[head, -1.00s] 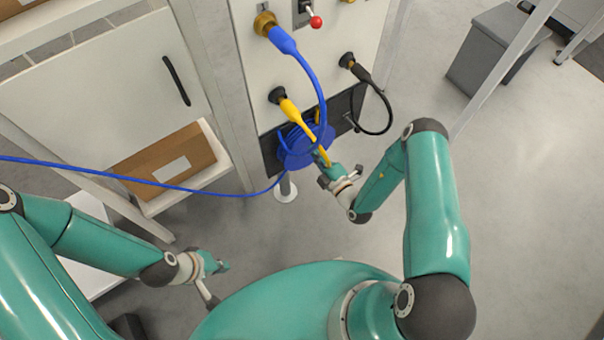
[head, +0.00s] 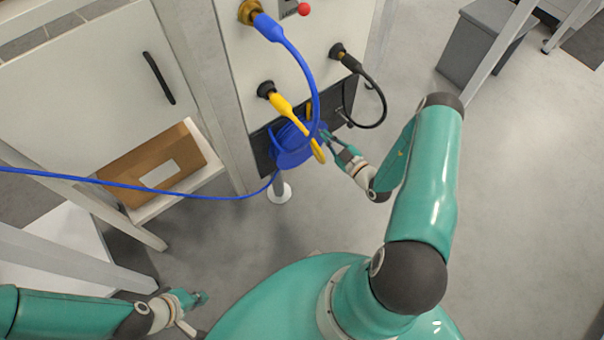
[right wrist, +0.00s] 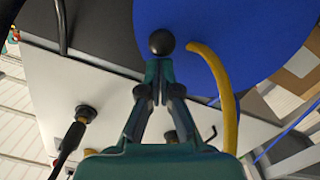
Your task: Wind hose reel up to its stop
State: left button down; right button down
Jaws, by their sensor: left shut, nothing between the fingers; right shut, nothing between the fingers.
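The blue hose reel (head: 292,153) sits low on the front of the white cabinet, and its blue disc fills the top of the right wrist view (right wrist: 225,30). A blue hose (head: 130,188) runs from it to the left. A black ball knob (right wrist: 161,42) shows against the disc's edge. My right gripper (head: 324,134) is shut and empty at the reel's right side; its fingertips (right wrist: 159,66) are right at the knob, but I cannot tell if they touch it. My left gripper (head: 203,297) is shut and empty, low over the floor, away from the reel.
A yellow plug cable (head: 300,125) hangs in front of the reel, close to my right gripper. A blue plug cable (head: 312,75) and a black cable (head: 383,105) loop down from the panel. A cardboard box (head: 150,170) lies on a shelf at left.

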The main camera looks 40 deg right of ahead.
jog(key=shift+s+d+f+b, duration=0.1)
jog(key=shift+d+f+b, duration=0.6)
jog(key=shift+f+b, duration=0.35)
jog(key=shift+d+f+b, duration=0.65)
jog(key=shift+f+b, duration=0.35)
jog(key=shift+f, duration=0.1)
